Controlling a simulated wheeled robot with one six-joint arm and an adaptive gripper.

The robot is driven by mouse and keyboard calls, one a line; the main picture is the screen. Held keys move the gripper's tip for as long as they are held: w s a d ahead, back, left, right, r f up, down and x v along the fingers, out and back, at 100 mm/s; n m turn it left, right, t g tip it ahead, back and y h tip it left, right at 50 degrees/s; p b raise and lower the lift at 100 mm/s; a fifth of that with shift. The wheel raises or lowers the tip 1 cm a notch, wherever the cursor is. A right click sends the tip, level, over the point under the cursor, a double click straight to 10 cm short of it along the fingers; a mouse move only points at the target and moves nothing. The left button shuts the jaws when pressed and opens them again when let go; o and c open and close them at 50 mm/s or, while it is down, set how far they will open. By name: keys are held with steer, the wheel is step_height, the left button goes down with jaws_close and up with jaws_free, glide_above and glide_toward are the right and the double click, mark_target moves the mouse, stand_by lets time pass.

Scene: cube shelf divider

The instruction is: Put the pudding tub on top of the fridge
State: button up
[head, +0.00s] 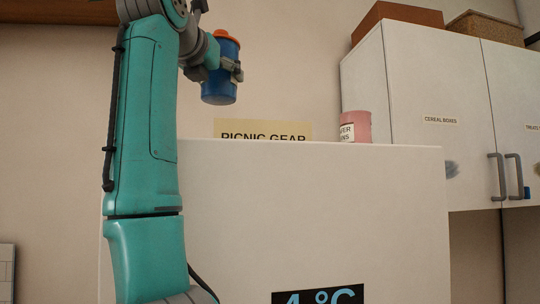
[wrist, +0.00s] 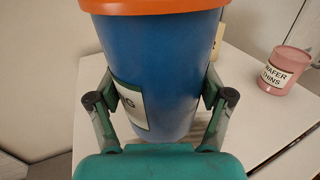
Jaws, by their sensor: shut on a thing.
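The pudding tub (head: 221,72) is blue with an orange lid. My gripper (head: 230,70) is shut on it and holds it upright in the air, above the level of the fridge top. In the wrist view the tub (wrist: 160,75) fills the middle, between the two fingers of my gripper (wrist: 160,100); part of a white label shows, ending in "G". The white fridge (head: 320,220) stands below, with a "4 °C" display on its front. Its top also shows in the wrist view (wrist: 275,115), behind and right of the tub.
A pink "WAFER THINS" tub (head: 356,126) stands on the fridge top at the right. A "PICNIC GEAR" sign or box (head: 262,129) shows at the back. White wall cabinets (head: 430,90) hang at the right, with boxes on top. The front of the fridge top looks clear.

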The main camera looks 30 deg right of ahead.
mark_target(220, 96)
steer(key=shift+w+d+f, duration=0.1)
steer(key=shift+f, duration=0.3)
step_height(220, 96, down, 4)
steer(key=shift+d+r, duration=0.1)
steer(key=shift+r, duration=0.05)
steer(key=shift+f, duration=2.7)
steer(key=shift+f, duration=0.15)
steer(key=o, duration=1.5)
steer(key=shift+c, duration=0.2)
steer(key=shift+s+a, duration=0.25)
steer(key=shift+a, duration=0.05)
steer(key=v, duration=1.1)
steer(key=shift+s+a, duration=0.15)
